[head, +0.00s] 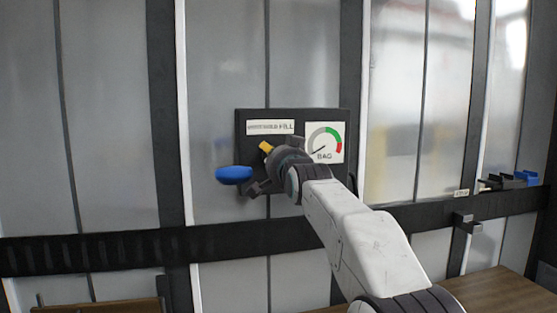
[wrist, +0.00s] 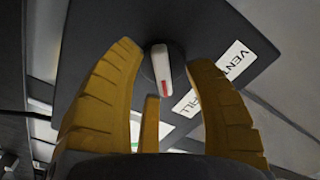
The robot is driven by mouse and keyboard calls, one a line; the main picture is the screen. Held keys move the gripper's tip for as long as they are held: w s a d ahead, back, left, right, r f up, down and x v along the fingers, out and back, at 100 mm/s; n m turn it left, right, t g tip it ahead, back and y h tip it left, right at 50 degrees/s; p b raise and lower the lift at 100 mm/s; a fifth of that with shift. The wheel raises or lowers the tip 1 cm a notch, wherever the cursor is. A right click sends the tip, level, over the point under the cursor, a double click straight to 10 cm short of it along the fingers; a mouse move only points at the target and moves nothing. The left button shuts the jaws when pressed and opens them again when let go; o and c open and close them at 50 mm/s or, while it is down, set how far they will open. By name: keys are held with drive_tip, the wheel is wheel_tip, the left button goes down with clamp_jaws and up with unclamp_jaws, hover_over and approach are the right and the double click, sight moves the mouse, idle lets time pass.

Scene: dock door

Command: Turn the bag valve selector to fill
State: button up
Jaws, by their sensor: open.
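The bag valve selector (wrist: 162,66) is a white bar knob with a red mark at its lower end in the wrist view. It sits on a dark panel (wrist: 210,25); my arm hides it in the head view. My gripper (wrist: 166,56) is open, its yellow fingers to either side of the knob, with a gap visible on both sides. A white label (wrist: 232,62) lies right of the knob, reading VENT and, partly hidden, FILL. I cannot tell which word the red mark lines up with. In the head view my gripper (head: 267,150) is in front of the panel (head: 243,135).
A BAG gauge (head: 324,141) with green and red bands is on the panel; its needle points lower left. A blue rounded part (head: 234,175) sticks out at the panel's lower left. A black rail (head: 110,250) crosses below. Blue and black items (head: 510,181) are at far right.

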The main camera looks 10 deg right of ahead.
drive_tip(key=shift+s, duration=0.15)
drive_tip(key=s, duration=1.1)
drive_tip(key=shift+s, duration=0.35)
